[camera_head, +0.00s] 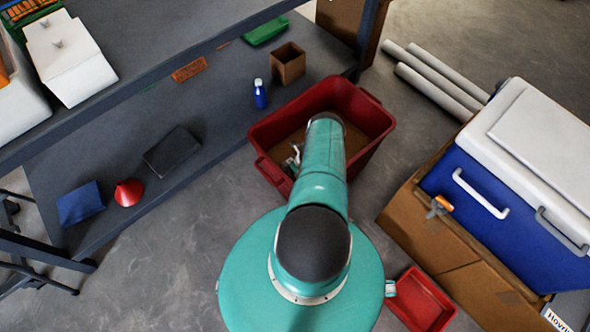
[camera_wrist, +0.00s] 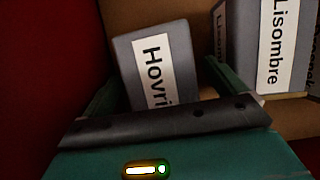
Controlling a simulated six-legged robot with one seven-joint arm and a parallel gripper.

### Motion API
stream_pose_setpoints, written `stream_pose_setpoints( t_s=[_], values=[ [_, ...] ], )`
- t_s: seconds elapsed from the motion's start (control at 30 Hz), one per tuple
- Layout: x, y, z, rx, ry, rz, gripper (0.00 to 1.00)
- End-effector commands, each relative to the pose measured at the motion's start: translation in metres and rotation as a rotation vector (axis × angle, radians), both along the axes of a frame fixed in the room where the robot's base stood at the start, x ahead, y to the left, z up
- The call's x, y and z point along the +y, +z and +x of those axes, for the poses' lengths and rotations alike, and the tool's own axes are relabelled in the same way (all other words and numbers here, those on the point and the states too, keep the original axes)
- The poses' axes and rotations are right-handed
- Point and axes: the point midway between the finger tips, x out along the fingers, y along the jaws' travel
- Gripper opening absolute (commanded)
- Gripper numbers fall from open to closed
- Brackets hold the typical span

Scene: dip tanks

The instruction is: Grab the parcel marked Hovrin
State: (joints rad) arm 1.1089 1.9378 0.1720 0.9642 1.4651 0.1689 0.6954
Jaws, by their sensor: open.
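A grey parcel (camera_wrist: 180,66) with a white label reading "Hovri", its end cut off by my gripper, shows in the middle of the wrist view. My gripper (camera_wrist: 160,80) is open, with one green finger to each side of this parcel in the picture. I cannot tell whether the fingertips reach past its sides. The parcel's lower part is hidden behind the gripper's dark bar.
A grey parcel labelled "Lisombre" (camera_wrist: 250,50) stands close at the right, with another label behind it. A red wall (camera_wrist: 40,60) rises at left. In the head view, a "Hovrin" label (camera_head: 557,319) shows bottom right, near a blue cooler (camera_head: 465,205). A shelf (camera_head: 110,150) stands left.

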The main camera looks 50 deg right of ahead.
Motion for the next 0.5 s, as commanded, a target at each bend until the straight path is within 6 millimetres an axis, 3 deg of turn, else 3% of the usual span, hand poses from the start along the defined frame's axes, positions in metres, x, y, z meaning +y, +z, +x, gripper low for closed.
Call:
stream_pose_setpoints(
  t_s=[0.5],
  values=[
    [0.0001,-0.0048,0.0001,0.0,0.001,0.0,0.96]
  ],
)
